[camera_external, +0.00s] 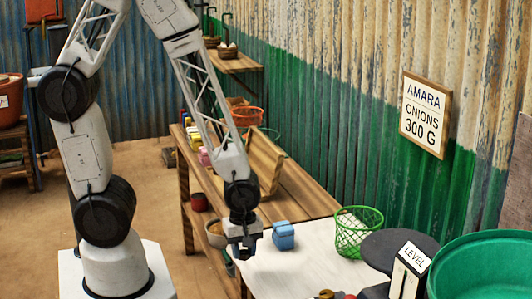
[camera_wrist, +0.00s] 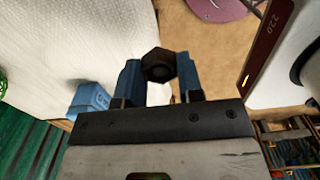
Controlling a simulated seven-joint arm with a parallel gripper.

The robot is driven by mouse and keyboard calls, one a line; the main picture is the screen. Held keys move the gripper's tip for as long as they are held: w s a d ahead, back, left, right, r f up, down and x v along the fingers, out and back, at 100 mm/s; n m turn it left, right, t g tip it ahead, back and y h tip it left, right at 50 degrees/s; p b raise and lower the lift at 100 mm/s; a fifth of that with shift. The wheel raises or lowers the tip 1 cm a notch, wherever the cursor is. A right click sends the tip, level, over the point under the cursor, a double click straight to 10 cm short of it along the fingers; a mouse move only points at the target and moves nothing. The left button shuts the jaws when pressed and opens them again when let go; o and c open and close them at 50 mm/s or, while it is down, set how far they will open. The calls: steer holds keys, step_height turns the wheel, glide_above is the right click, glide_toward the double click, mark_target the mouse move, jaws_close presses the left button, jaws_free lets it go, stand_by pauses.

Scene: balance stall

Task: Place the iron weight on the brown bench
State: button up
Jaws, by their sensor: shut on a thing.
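My gripper (camera_external: 243,252) hangs low by the near left edge of the white cloth on the brown bench (camera_external: 300,200). In the wrist view my gripper (camera_wrist: 158,78) is shut on the iron weight (camera_wrist: 158,63), a dark hexagonal piece between its two blue fingers. I cannot tell if the weight touches anything beneath.
A blue block-like object (camera_external: 283,236) sits on the cloth just right of my gripper. A green mesh basket (camera_external: 357,232) stands farther right. A bowl (camera_external: 216,236) is close on the left. A red-edged panel (camera_wrist: 272,35) reading 220 is at right in the wrist view.

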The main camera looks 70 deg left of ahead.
mark_target(244, 252)
step_height(244, 252, up, 16)
steer(key=w+a+r+n, duration=0.3)
steer(key=w+a+n, duration=0.3)
steer(key=w+a, duration=1)
steer(key=w+a+n, duration=0.2)
steer(key=w+a, duration=0.2)
steer(key=a, duration=0.6)
steer(key=w+a+n, duration=0.3)
steer(key=w+a, duration=0.1)
steer(key=a, duration=0.6)
steer(key=s+a+f+n, duration=0.1)
steer(key=s+a+n, duration=0.1)
steer(key=a, duration=1.1)
steer(key=s+a+f+n, duration=0.1)
steer(key=s+a+n, duration=0.15)
steer(key=a, duration=0.95)
steer(key=s+a+f+n, duration=0.1)
steer(key=s+a+n, duration=0.15)
steer(key=a, duration=1.05)
step_height(244, 252, down, 11)
steer(key=shift+w, duration=0.2)
